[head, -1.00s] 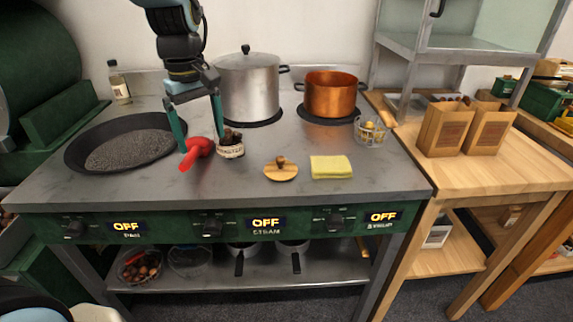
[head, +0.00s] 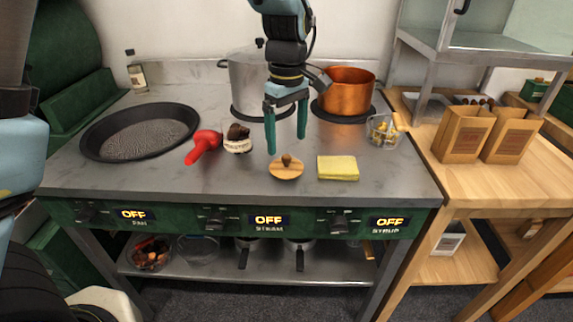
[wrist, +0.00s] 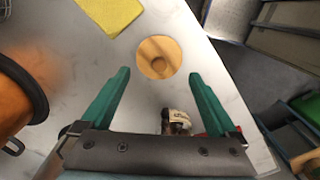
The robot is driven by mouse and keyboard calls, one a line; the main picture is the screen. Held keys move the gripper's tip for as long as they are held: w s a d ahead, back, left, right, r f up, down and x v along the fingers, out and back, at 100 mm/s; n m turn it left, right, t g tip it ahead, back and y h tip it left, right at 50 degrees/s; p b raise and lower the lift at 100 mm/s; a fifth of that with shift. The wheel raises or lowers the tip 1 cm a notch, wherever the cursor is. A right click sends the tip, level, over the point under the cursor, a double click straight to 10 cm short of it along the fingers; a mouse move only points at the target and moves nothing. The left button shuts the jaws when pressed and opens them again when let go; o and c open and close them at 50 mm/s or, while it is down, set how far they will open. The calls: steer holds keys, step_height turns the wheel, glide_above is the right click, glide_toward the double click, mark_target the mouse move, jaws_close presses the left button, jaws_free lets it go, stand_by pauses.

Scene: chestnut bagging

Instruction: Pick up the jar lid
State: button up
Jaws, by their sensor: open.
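The jar lid (head: 286,168) is a round wooden disc with a knob on top, lying flat on the grey counter. It also shows in the wrist view (wrist: 159,57), just beyond the fingertips and between their lines. My gripper (head: 287,146) is open and empty, with its green fingers pointing down above and slightly behind the lid. In the wrist view its fingers (wrist: 158,72) are spread wider than the lid. The jar (head: 238,139), with a pale label and dark contents, stands to the left of the lid.
A yellow cloth (head: 338,168) lies close to the right of the lid. The counter in front of the lid is clear.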

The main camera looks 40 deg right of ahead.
mark_target(286, 157)
steer(key=shift+w+f+p, duration=0.15)
steer(key=shift+f+p, duration=0.7)
steer(key=shift+f, duration=2.2)
steer(key=shift+c, duration=0.3)
steer(key=c, duration=1.2)
steer(key=shift+a, duration=0.1)
jaws_close()
steer(key=shift+f, duration=0.1)
